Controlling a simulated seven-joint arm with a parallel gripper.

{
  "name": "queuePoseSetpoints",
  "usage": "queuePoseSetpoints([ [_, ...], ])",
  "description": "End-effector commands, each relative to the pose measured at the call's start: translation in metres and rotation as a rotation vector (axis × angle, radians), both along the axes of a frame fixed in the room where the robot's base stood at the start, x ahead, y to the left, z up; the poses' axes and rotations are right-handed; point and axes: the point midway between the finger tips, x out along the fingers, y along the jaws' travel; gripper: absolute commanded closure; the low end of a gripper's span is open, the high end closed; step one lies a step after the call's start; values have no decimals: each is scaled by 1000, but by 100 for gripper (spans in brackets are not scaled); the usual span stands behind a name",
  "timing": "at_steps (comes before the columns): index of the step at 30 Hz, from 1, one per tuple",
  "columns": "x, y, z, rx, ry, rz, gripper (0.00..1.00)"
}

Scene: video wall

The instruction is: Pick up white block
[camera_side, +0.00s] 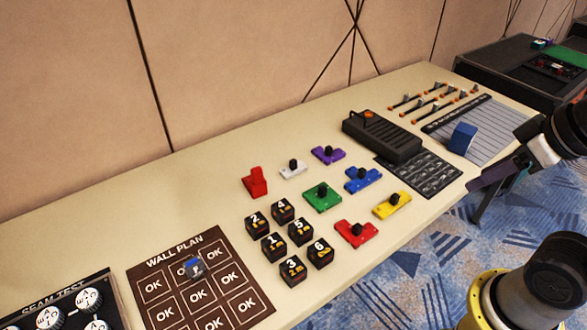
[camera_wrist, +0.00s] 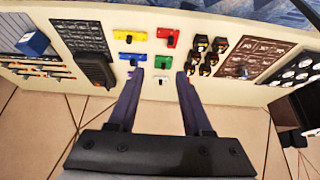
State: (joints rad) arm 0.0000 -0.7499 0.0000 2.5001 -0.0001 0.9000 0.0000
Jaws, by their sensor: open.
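The white block (camera_side: 293,170) is a small piece with a black knob, lying on the cream table between a red block (camera_side: 256,182) and a purple block (camera_side: 328,154). In the wrist view the white block (camera_wrist: 161,77) shows between my fingertips but beyond them. My gripper (camera_wrist: 159,74) is open and empty. In the side view my gripper (camera_side: 472,186) is at the right, off the table's front edge, well apart from the white block. In the wrist view the fingers hide most of the purple block and the red block.
Green (camera_side: 322,197), blue (camera_side: 362,178), yellow (camera_side: 391,204) and second red (camera_side: 356,233) blocks lie nearby. Several numbered black cubes (camera_side: 283,210) stand left of these. A black case (camera_side: 382,137) stands to the right. The table behind the white block is clear up to the wall.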

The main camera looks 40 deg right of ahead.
Motion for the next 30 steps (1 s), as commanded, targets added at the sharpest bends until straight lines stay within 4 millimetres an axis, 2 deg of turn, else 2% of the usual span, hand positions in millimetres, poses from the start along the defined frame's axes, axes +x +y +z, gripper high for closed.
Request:
queuePoseSetpoints([
  [13,0,0,0,0,0,0,50],
  [15,0,0,0,0,0,0,40],
  [23,1,0,1,2,-6,-4,40],
  [26,14,0,17,4,-70,-12,40],
  [29,38,-1,44,7,-138,-20,40],
  [30,52,-1,55,9,-158,-23,40],
])
